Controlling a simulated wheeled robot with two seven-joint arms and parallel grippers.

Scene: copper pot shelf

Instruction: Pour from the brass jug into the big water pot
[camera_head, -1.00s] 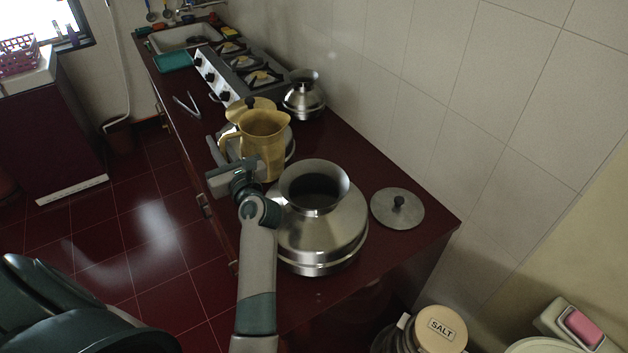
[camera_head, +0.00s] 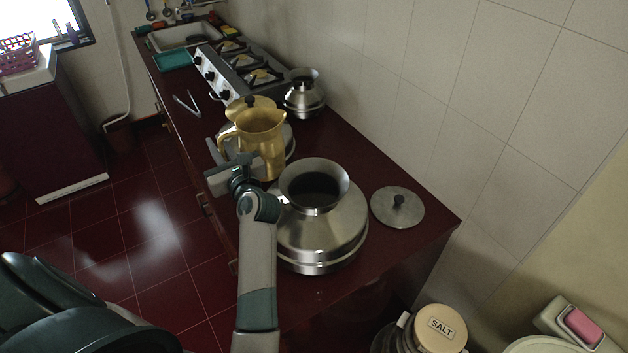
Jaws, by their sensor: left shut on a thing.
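The brass jug (camera_head: 262,145) is just behind and left of the big water pot (camera_head: 325,230) in the head view. It looks close to upright, and its handle is on the left. My left gripper (camera_head: 224,150) is shut on the jug at its handle side; the fingers are partly hidden. I cannot tell whether the jug's base touches anything. The big silver water pot stands open on the dark red counter, its wide mouth facing up and dark inside. My right gripper is not in view.
A round lid (camera_head: 397,207) lies right of the pot. Behind the jug are a knobbed lid (camera_head: 250,104), a smaller silver pot (camera_head: 304,95) and a stove (camera_head: 240,68). Tongs (camera_head: 186,104) lie near the counter's left edge. A salt jar (camera_head: 440,330) is at the lower right.

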